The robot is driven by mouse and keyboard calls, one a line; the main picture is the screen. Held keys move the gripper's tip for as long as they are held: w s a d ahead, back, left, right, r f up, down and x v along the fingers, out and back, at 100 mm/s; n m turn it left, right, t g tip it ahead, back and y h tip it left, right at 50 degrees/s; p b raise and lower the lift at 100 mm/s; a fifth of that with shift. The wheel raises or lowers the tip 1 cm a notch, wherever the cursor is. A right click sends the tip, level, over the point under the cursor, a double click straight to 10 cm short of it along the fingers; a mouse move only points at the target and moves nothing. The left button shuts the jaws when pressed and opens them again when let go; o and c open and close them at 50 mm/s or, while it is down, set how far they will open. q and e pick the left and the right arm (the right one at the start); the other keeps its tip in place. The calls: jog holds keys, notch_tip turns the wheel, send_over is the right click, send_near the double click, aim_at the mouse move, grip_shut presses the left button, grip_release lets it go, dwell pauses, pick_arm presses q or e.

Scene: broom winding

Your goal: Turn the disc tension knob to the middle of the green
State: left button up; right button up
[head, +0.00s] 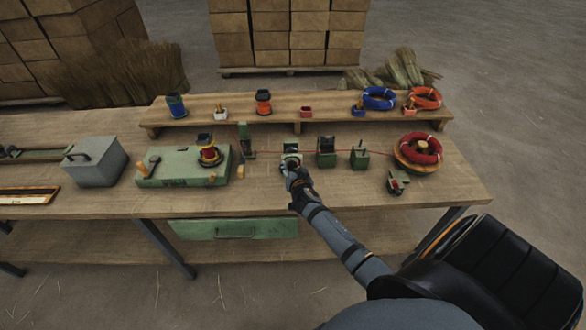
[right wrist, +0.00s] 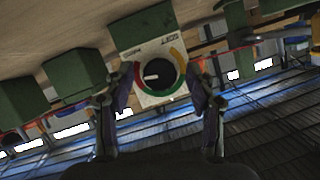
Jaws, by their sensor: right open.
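The black disc tension knob (right wrist: 158,72) sits on a white dial plate on a green block, in the middle of the right wrist view. The knob's white mark points left, toward the red side. My right gripper (right wrist: 161,98) is open, with one finger on each side of the dial. I cannot tell whether they touch the knob. In the head view my right gripper (head: 297,180) covers the front of the tension unit (head: 290,160).
Green blocks (head: 326,152) stand right of the unit, with a thin red line running past them to a red coil (head: 421,149). A green machine (head: 185,166) with a spool and a grey box (head: 95,161) stand left. A raised shelf (head: 225,115) runs behind.

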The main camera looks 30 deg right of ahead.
jog(key=c, duration=1.1)
jog(key=shift+c, duration=0.2)
jog(key=n+h+b, duration=0.1)
jog(key=n+g, duration=0.1)
jog(key=n, duration=0.1)
jog(key=shift+a+f+h+b, duration=0.15)
jog(key=shift+h+b, duration=0.25)
jog(key=n+g+h+b, duration=0.1)
jog(key=n+b, duration=0.2)
jog(key=shift+w+a+f+h, duration=0.1)
jog(key=shift+w+h, duration=0.05)
jog(key=shift+h, duration=0.25)
jog(key=n+h+b, duration=0.1)
jog(key=n+b, duration=0.1)
jog(key=n+g+h+b, duration=0.1)
jog(key=n+b, duration=0.1)
jog(key=b, duration=0.1)
jog(key=shift+a+f+n+h, duration=0.1)
jog(key=shift+f+n+h, duration=0.05)
jog(key=shift+n+h, duration=0.2)
jog(key=shift+n+h+b, duration=0.95)
jog(key=shift+n+b, duration=0.65)
jog(key=shift+n, duration=0.15)
